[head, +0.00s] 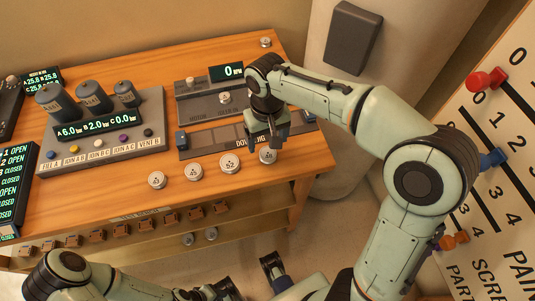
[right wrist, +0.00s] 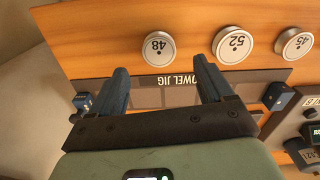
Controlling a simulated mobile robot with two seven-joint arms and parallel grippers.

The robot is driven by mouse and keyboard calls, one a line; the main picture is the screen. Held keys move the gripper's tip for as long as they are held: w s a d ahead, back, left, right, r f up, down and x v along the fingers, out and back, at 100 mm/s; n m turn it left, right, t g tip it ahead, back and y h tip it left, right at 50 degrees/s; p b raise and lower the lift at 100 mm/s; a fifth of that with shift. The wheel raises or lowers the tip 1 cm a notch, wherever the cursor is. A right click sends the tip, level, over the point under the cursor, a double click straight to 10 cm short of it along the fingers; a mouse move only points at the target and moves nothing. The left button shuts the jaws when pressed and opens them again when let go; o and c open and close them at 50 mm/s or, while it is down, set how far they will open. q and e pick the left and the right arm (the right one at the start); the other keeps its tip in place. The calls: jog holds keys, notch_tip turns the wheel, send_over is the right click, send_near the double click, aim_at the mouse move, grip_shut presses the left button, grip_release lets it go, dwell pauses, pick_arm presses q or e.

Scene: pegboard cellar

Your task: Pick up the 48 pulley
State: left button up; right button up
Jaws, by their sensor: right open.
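The 48 pulley (right wrist: 158,48) is a pale round disc marked 48, lying flat on the wooden bench. It is the rightmost pulley of the front row in the head view (head: 267,155). My right gripper (head: 264,143) is open and empty over it. In the right wrist view my right gripper's fingers (right wrist: 162,70) stand apart, with the pulley between and just beyond their tips. I cannot tell the height gap. My left gripper (head: 270,264) shows only partly at the bottom of the head view, away from the pulley; its opening is unclear.
The 52 pulley (head: 230,163) lies to the left of the 48, with the 45 pulley (head: 193,172) and another pulley (head: 157,180) further along. The dowel jig (head: 208,145) is just behind the row. A control box with canisters (head: 105,148) stands at left.

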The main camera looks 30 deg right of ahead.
aim_at(268, 153)
jog(key=shift+s+f+b, duration=0.15)
jog(key=shift+f+b, duration=0.4)
jog(key=shift+f, duration=2.25)
jog(key=c, duration=1.2)
jog(key=shift+o, duration=0.2)
jog(key=shift+r, duration=0.15)
